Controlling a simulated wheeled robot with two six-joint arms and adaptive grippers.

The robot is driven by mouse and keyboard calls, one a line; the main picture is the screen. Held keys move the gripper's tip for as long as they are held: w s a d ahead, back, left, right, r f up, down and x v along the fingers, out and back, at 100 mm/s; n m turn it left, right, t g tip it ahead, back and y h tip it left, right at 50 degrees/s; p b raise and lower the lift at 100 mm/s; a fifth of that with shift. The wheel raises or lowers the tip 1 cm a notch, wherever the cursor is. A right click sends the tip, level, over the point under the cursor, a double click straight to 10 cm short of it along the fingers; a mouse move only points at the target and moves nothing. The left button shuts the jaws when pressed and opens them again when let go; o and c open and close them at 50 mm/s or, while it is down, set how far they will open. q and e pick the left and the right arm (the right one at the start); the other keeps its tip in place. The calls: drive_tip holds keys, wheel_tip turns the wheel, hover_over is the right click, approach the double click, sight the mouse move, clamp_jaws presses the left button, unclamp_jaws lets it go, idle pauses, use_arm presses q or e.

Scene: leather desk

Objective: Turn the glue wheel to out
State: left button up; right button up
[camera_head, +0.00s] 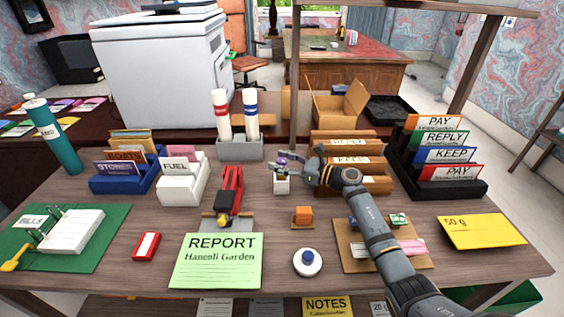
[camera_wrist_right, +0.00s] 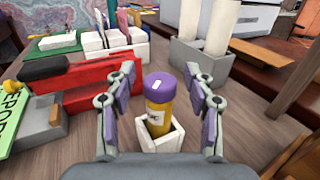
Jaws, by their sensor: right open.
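The glue stick (camera_wrist_right: 157,117), yellow with a label and a purple round top (camera_wrist_right: 161,88), stands in a small white square holder (camera_wrist_right: 171,138). The top carries a white mark. In the head view, the white holder (camera_head: 281,186) stands mid-desk, and my gripper partly hides the glue stick. My right gripper (camera_head: 282,165) is open, its purple-padded fingers on either side of the glue stick; in the right wrist view the gripper (camera_wrist_right: 160,80) shows gaps on both sides of the top. My left gripper is out of view.
A red stapler (camera_head: 231,189) stands left of the holder, and a grey box with two white tubes (camera_head: 240,149) is behind it. Wooden card trays (camera_head: 350,165) stand close on the right. An orange block (camera_head: 302,215) lies in front. Bare desk surrounds the holder's front.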

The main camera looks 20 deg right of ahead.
drive_tip(key=v, duration=1.2)
